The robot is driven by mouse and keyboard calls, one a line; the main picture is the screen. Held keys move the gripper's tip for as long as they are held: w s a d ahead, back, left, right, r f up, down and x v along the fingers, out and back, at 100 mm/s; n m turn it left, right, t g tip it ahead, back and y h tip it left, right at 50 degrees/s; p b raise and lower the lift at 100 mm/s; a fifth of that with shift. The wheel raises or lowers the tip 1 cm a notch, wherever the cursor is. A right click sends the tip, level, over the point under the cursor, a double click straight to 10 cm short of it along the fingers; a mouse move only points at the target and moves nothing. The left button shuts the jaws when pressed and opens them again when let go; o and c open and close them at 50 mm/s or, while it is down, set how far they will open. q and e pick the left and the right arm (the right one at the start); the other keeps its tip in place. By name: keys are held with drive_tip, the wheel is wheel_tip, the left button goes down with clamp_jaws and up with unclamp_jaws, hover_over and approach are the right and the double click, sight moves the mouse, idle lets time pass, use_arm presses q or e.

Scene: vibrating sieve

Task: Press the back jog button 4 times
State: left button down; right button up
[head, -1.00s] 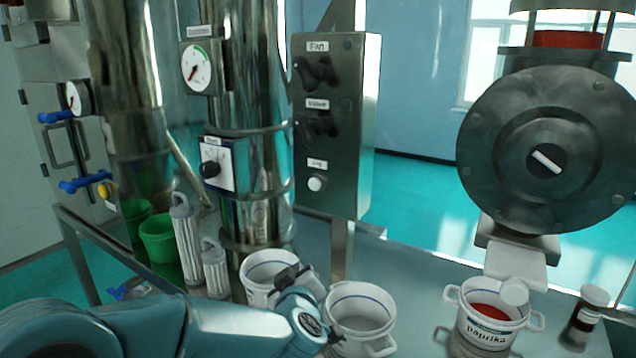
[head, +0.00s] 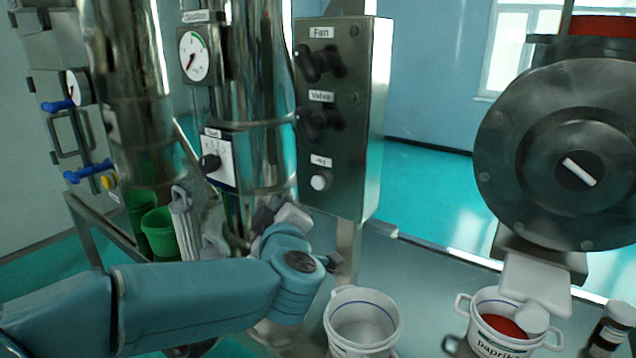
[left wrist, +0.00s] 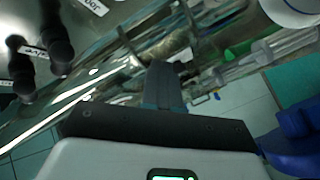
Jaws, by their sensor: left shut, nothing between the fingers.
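A grey control box (head: 375,120) hangs on a post, with a label reading like "Jog" above a round white button (head: 320,182) low on its face. A yellow button (head: 109,181) shows on the cabinet at the far left. I cannot tell which of these is the back jog button. My left gripper (head: 266,214) is lower left of the white button, apart from it, in front of the steel column. Its fingers (left wrist: 165,86) are shut and empty in the left wrist view. My right gripper is not in view.
Fan knob (head: 312,64) and Valve knob (head: 312,122) sit above the white button. A dial box (head: 220,160) and gauge (head: 194,56) are on the column. A white pot (head: 362,320) and paprika pot (head: 500,330) stand below. A large round machine (head: 560,160) is at right.

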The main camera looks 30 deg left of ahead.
sight(318, 182)
use_arm(q)
drive_tip(key=w+p, duration=0.3)
drive_tip(key=w, duration=0.5)
drive_tip(key=shift+w+d, duration=0.35)
drive_tip(key=shift+d, duration=0.05)
drive_tip(key=shift+w+r, duration=0.1)
drive_tip(key=shift+w, duration=0.05)
idle(1.7)
drive_tip(key=shift+w, duration=0.3)
